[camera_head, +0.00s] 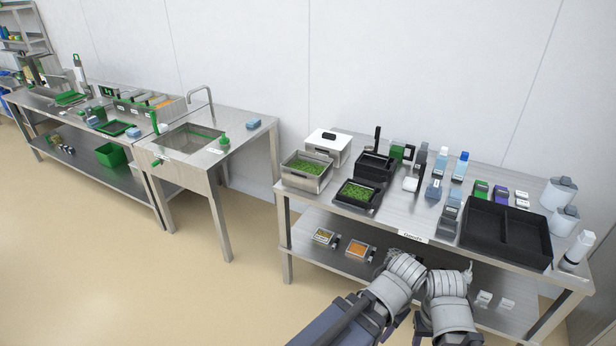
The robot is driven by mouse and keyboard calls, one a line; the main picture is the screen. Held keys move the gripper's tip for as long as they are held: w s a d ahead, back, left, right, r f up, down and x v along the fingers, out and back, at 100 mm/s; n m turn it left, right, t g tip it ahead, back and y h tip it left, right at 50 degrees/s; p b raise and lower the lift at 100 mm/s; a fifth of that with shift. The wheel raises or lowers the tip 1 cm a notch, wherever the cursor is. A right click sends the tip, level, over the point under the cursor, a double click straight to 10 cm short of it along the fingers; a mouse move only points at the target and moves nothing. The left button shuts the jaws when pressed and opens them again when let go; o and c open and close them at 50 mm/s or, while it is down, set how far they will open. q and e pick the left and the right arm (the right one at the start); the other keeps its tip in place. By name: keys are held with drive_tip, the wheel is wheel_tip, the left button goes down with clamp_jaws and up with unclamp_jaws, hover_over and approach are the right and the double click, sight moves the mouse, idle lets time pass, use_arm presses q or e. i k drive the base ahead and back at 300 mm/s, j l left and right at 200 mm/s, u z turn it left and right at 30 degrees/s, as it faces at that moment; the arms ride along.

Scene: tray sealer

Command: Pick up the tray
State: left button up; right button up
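A small black tray (374,205) filled with chopped green food sits near the front left of the right steel table. A large black tray with two empty compartments (502,236) lies at the right front of the same table. The picture does not show which of them the task means. My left gripper (404,264) and my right gripper (450,278) are close together in front of the table's front edge, apart from both trays. Their fingers are folded into the arm shapes from this angle, so I cannot tell open from shut. I see nothing held.
A steel pan of green food (322,185) and a black device (372,168) stand beside the small tray. Small bottles and boxes line the table's back. A sink table (238,138) stands left, with open floor between.

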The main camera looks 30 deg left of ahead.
sight(355, 194)
drive_tip(key=i, duration=1.3)
drive_tip(key=j+u, duration=0.05)
drive_tip(key=j, duration=0.05)
